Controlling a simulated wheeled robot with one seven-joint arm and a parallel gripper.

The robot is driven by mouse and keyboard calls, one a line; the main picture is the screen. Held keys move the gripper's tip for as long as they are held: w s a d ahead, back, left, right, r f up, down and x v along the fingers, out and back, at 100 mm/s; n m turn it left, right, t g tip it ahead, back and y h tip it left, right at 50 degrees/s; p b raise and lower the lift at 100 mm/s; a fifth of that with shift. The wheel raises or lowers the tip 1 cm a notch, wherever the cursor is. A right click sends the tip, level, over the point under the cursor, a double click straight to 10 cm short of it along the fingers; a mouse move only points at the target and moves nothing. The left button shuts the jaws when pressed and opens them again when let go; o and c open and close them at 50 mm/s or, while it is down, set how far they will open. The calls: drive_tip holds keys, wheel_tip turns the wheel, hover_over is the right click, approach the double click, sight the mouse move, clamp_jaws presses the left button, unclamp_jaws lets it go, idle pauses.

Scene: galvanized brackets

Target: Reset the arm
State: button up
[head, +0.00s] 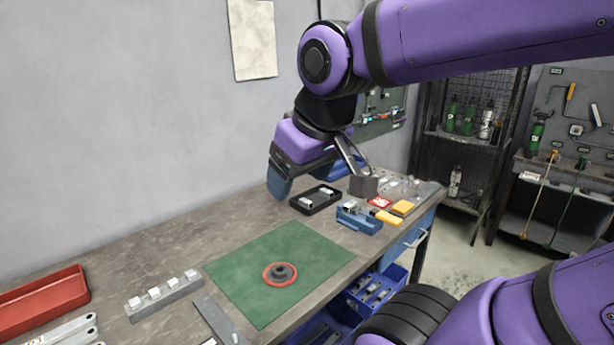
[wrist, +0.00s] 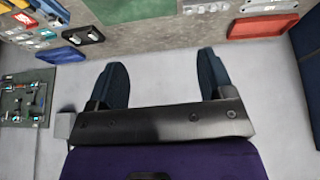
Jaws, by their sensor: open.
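My purple arm reaches in from the upper right of the head view and bends down at the wrist. My gripper (head: 277,187) hangs above the back part of the workbench (head: 172,246), near the wall. In the wrist view my gripper (wrist: 165,80) has its two dark blue fingers wide apart with nothing between them. Behind the fingers there is grey wall, with the bench along the top of that view.
A green mat (head: 235,276) carries a round grey part with a red ring (head: 280,274). A red tray (head: 40,303) and a block rack (head: 163,297) stand at the left.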

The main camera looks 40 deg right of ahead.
drive_tip(key=shift+s+a+r, duration=0.15)
drive_tip(key=shift+s+a, duration=0.05)
drive_tip(key=shift+s, duration=0.8)
idle(0.7)
